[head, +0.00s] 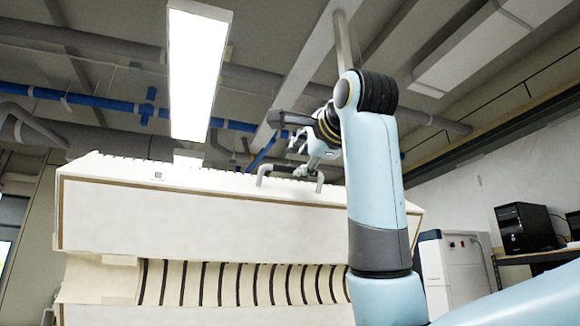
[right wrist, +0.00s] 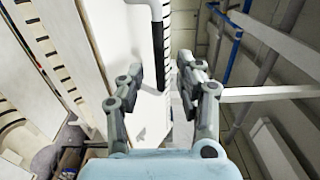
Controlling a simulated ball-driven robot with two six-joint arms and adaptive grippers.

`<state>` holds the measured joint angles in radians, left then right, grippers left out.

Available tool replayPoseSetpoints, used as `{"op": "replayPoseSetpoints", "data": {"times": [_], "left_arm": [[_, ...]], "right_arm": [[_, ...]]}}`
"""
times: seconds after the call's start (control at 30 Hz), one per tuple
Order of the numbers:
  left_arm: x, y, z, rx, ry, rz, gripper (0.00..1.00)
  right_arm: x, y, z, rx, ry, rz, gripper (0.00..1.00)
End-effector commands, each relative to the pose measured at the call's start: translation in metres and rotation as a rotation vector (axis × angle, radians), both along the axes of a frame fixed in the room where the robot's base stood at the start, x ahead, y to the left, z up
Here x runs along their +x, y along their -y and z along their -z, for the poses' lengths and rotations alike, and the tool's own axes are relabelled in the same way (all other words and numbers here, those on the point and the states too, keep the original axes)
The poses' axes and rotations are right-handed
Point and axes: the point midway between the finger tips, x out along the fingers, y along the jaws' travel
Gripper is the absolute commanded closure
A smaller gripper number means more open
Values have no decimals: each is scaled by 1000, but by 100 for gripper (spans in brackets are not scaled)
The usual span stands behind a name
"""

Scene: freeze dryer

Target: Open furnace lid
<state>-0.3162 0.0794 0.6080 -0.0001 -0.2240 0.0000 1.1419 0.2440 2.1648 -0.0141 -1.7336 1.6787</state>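The furnace lid (head: 150,220) is a long cream-white block. It stands raised, with a curved lining and dark heating coils (head: 235,284) showing below it. A grey bar handle (head: 262,170) rises from its upper edge; the right arm partly covers that area. My right gripper (head: 308,160) is at the handle's right end. In the right wrist view, my right gripper (right wrist: 163,85) has its two fingers spread apart. The dark grip of the handle (right wrist: 158,45) reaches down toward the gap between them; whether it touches a finger is unclear. My left gripper is out of view.
A white cabinet (head: 455,270) stands right of the furnace. A black computer case (head: 524,228) sits on a shelf at the far right. A ceiling lamp (head: 198,75), beams and blue pipes are overhead. Open air lies above the lid.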

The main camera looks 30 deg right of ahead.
Motion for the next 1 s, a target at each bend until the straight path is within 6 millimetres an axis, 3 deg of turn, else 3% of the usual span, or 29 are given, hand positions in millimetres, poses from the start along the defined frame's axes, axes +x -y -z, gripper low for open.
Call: {"op": "replayPoseSetpoints", "data": {"times": [0.13, 0.3, 0.47, 0.7, 1.0], "left_arm": [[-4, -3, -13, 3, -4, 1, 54], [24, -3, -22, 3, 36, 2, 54], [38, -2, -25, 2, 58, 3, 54], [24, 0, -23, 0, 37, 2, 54], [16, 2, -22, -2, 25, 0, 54]], "right_arm": [[30, 8, -2, -1, -5, 2, 65], [52, 13, -2, 0, -3, 1, 65], [60, 15, -1, -1, -1, 1, 65], [60, 15, 0, -1, 0, 1, 65], [60, 15, 0, -1, 0, 1, 100]]}}
